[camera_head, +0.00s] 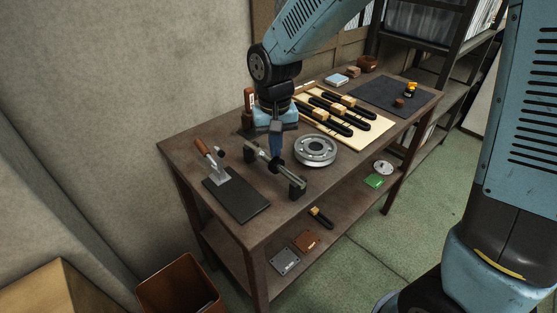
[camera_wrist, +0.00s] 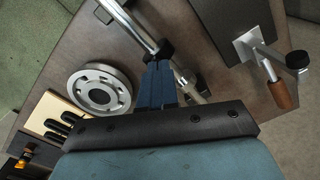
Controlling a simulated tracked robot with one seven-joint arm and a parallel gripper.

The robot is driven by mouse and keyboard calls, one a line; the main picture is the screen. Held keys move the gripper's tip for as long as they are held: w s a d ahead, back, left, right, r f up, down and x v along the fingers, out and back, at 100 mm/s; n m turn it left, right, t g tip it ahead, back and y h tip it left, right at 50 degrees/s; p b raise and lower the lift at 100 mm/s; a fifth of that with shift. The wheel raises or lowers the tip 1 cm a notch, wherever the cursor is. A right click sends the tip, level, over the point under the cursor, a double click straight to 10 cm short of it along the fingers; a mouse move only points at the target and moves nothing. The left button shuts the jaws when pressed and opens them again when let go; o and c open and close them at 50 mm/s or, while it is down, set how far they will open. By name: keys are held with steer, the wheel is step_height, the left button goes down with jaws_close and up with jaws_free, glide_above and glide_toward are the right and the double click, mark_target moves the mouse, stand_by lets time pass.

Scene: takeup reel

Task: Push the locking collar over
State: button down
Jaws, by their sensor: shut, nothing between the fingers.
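A metal shaft (camera_head: 262,154) lies level between two dark end supports on the bench; it also shows in the wrist view (camera_wrist: 130,22). A small black piece on the shaft (camera_wrist: 165,48), which looks like the locking collar, sits right at my fingertips in the wrist view. It also shows in the head view (camera_head: 277,166). My gripper (camera_head: 275,155) points down at the shaft with its blue fingers together and nothing between them. The fingers (camera_wrist: 158,66) are close to the collar; I cannot tell whether they touch it.
A grey metal reel (camera_head: 315,150) lies flat right of the shaft. A black plate with a wooden-handled lever clamp (camera_head: 238,198) is to the left. A pale tray (camera_head: 355,133) with dark strips and a dark mat (camera_head: 385,95) lie farther back. An open bin (camera_head: 180,287) stands below.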

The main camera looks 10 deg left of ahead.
steer(key=shift+r, duration=2.5)
step_height(320, 180, up, 14)
steer(key=s+d+m+t, duration=0.1)
steer(key=s+d+t, duration=0.1)
steer(key=d, duration=0.8)
steer(key=s+d+m+t, duration=0.1)
steer(key=s+d, duration=0.4)
steer(key=d, duration=0.6)
steer(key=s+d+m+t, duration=0.2)
steer(key=s+d, duration=0.2)
steer(key=d, duration=0.6)
steer(key=shift+d+f+t, duration=0.2)
steer(key=shift+f+t, duration=0.1)
steer(key=shift+f, duration=0.1)
